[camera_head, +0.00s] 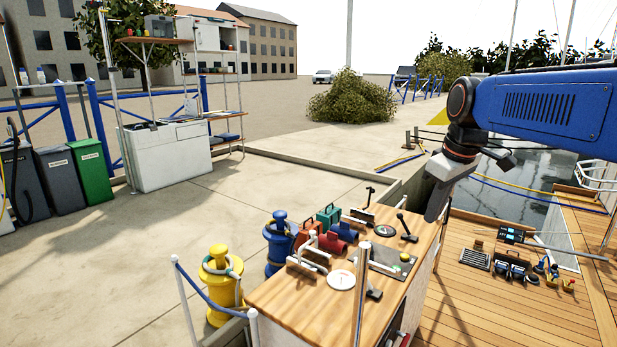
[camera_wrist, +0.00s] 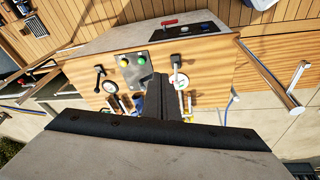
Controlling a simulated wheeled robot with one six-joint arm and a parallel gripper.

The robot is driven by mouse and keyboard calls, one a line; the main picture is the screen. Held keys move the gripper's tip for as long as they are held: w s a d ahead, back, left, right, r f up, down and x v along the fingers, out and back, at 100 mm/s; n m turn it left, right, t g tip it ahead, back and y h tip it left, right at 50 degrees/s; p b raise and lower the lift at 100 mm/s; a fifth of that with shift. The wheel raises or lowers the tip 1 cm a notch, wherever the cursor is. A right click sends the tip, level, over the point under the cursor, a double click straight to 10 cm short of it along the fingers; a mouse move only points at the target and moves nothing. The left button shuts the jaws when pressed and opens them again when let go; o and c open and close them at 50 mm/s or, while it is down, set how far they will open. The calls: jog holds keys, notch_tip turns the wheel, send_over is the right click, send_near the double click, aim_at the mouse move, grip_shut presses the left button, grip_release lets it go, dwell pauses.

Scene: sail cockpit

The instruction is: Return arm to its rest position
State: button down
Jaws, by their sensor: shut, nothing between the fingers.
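My blue arm (camera_head: 545,105) reaches in from the right edge in the head view. My gripper (camera_head: 435,205) points down, just above and beyond the right edge of the wooden console (camera_head: 270,299). In the wrist view my gripper (camera_wrist: 160,88) shows dark fingers together, with nothing between them. Beyond them is the console's face with a green button (camera_wrist: 142,58), a yellow button (camera_wrist: 123,62) and levers. The fingers hide part of the console top.
Yellow (camera_head: 218,285) and blue (camera_head: 280,245) winches stand left of the console. Tools, including a dark grate (camera_head: 475,260), lie on the wooden deck (camera_head: 470,315) at right. Several bins (camera_head: 92,172) and a white workbench (camera_head: 165,157) are far left. The concrete quay between is clear.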

jog(key=s+f+m, duration=0.3)
jog(key=s+f, duration=0.5)
jog(key=s, duration=0.3)
jog(key=s+f+m+t, duration=0.1)
jog(key=s+f+m, duration=0.3)
jog(key=s+f, duration=0.5)
jog(key=s+d, duration=0.1)
jog(key=s, duration=0.2)
jog(key=shift+s+f+t+h, duration=0.2)
jog(key=shift+s+t+h, duration=0.1)
jog(key=shift+h, duration=0.1)
